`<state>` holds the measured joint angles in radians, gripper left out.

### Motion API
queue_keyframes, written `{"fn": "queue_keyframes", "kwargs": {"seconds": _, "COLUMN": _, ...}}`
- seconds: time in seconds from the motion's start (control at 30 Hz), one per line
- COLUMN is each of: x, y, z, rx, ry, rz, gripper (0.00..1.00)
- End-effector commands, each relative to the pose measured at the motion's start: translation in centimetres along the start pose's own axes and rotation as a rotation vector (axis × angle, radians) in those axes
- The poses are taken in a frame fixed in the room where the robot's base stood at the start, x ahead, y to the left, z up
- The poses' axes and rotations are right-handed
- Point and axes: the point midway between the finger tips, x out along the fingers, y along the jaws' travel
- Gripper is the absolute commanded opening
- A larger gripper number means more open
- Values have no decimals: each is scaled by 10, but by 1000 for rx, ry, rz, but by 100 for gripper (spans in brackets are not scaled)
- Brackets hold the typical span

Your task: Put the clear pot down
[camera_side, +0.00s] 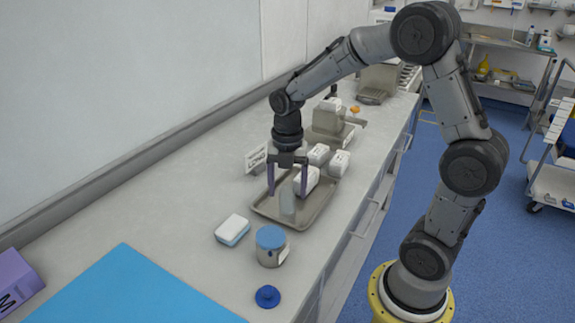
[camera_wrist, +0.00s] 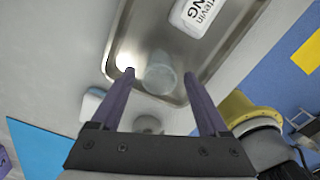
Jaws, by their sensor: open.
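A clear pot (camera_side: 288,203) stands upright in the near part of the metal tray (camera_side: 318,213). In the wrist view the clear pot (camera_wrist: 160,78) shows between the fingertips, near the tray's edge. My gripper (camera_side: 287,193) is open above the tray, with one dark finger on each side of the pot. In the wrist view the gripper (camera_wrist: 159,75) has wide-spread fingers, with a gap visible at the pot's sides. The pot's base is hard to make out.
White labelled packs (camera_side: 306,180) lie at the tray's far end. A blue-topped jar (camera_side: 270,245), a blue lid (camera_side: 267,296) and a white-and-blue sponge-like block (camera_side: 232,230) are nearer on the counter. A blue mat (camera_side: 125,290) lies front left. Grey containers (camera_side: 327,117) stand behind.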

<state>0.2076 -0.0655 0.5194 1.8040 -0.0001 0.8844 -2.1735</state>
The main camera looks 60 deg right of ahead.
Motion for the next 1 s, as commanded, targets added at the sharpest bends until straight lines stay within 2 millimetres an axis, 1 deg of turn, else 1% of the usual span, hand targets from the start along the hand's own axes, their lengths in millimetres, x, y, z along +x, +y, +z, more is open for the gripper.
{"fn": "queue_keyframes", "kwargs": {"seconds": 0.03, "x": -12, "y": 2, "z": 1, "rx": 0, "ry": -5, "rz": 7, "gripper": 78}}
{"fn": "queue_keyframes", "kwargs": {"seconds": 0.1, "x": -28, "y": 1, "z": 1, "rx": 0, "ry": -4, "rz": 6, "gripper": 78}}
{"fn": "queue_keyframes", "kwargs": {"seconds": 0.3, "x": -65, "y": 1, "z": 0, "rx": 0, "ry": -3, "rz": 4, "gripper": 78}}
{"fn": "queue_keyframes", "kwargs": {"seconds": 0.43, "x": -80, "y": 1, "z": 0, "rx": 0, "ry": -2, "rz": 3, "gripper": 78}}
{"fn": "queue_keyframes", "kwargs": {"seconds": 0.57, "x": -89, "y": 0, "z": -1, "rx": 10, "ry": -3, "rz": 5, "gripper": 78}}
{"fn": "queue_keyframes", "kwargs": {"seconds": 0.63, "x": -93, "y": -3, "z": -4, "rx": 49, "ry": -9, "rz": 13, "gripper": 78}}
{"fn": "queue_keyframes", "kwargs": {"seconds": 0.77, "x": -106, "y": -14, "z": -20, "rx": 234, "ry": -29, "rz": 58, "gripper": 78}}
{"fn": "queue_keyframes", "kwargs": {"seconds": 0.9, "x": -120, "y": -34, "z": -45, "rx": 550, "ry": -39, "rz": 145, "gripper": 78}}
{"fn": "queue_keyframes", "kwargs": {"seconds": 1.0, "x": -127, "y": -50, "z": -62, "rx": 788, "ry": -26, "rz": 213, "gripper": 78}}
